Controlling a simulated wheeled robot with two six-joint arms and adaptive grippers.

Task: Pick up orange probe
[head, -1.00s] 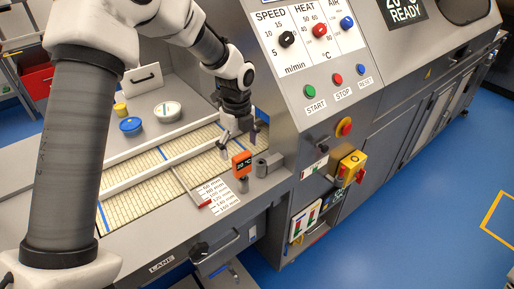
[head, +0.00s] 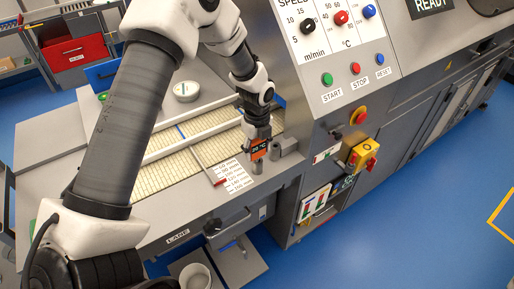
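The orange probe (head: 259,152) has a small dark display with a temperature reading. It stands upright near the right front corner of the lane table, beside a grey holder block (head: 285,147). My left gripper (head: 257,139) comes down from above and is right at the probe's top, overlapping it in the picture. Its fingers are dark and small here, and I cannot tell whether they are closed on the probe. The probe's upper part is partly hidden by the gripper. My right gripper is out of view.
The control panel (head: 335,60) with knobs and buttons rises close to the right. A ruler strip with a scale card (head: 230,174) lies left of the probe. A white round tub (head: 186,91) sits behind the belt (head: 160,178).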

